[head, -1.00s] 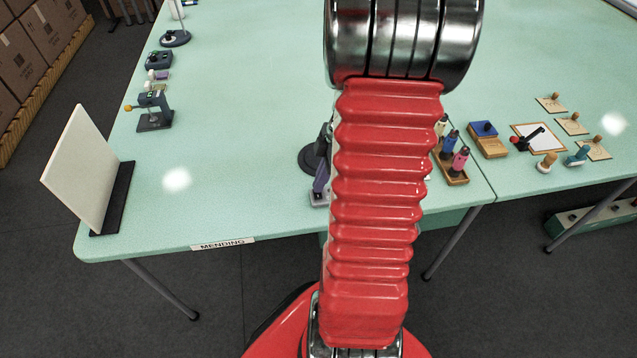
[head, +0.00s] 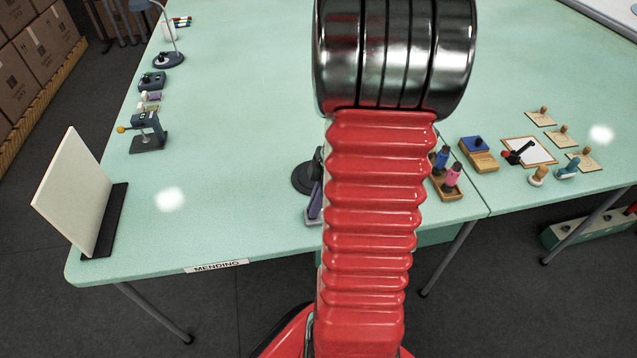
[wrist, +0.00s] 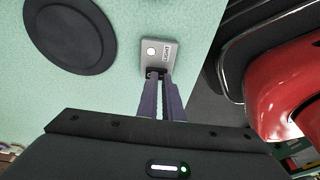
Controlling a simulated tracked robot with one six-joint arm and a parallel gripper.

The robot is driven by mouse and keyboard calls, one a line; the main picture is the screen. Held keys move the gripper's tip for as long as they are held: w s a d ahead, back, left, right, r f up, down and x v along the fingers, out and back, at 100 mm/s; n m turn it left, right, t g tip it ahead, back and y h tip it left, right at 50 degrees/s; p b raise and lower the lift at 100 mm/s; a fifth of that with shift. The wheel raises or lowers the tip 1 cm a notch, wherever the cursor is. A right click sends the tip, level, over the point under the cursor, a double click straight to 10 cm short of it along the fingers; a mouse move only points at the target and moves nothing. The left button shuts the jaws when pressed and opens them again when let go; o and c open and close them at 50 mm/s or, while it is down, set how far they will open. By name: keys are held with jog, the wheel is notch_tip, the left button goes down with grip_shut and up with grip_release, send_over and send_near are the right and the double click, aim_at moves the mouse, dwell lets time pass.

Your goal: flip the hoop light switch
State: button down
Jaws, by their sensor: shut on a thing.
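The light switch is a small grey box with a white round spot and the word LIGHT in the wrist view (wrist: 159,55). It sits on the pale green table, close to its edge. My gripper (wrist: 157,77) has its two purple-grey fingers close together at the near end of the switch box. It is shut on the switch's small dark lever, which is mostly hidden between the fingertips. In the head view the switch and gripper are largely hidden behind my red arm; only a purple-grey sliver shows at its left side.
A dark round base (wrist: 70,35) lies left of the switch in the wrist view. In the head view a white upright board (head: 72,190) stands at the left, and a wooden holder with bottles (head: 447,190) stands right of my arm. The table's middle left is clear.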

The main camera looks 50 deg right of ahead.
jog(key=w+v, duration=0.2)
jog(key=v, duration=1.1)
jog(key=shift+s+r, duration=0.25)
jog(key=shift+r, duration=0.2)
jog(key=shift+s+a+r+t+h, duration=0.15)
jog(key=shift+s+a+t+h, duration=0.25)
jog(key=shift+s, duration=0.45)
jog(key=shift+a, duration=0.1)
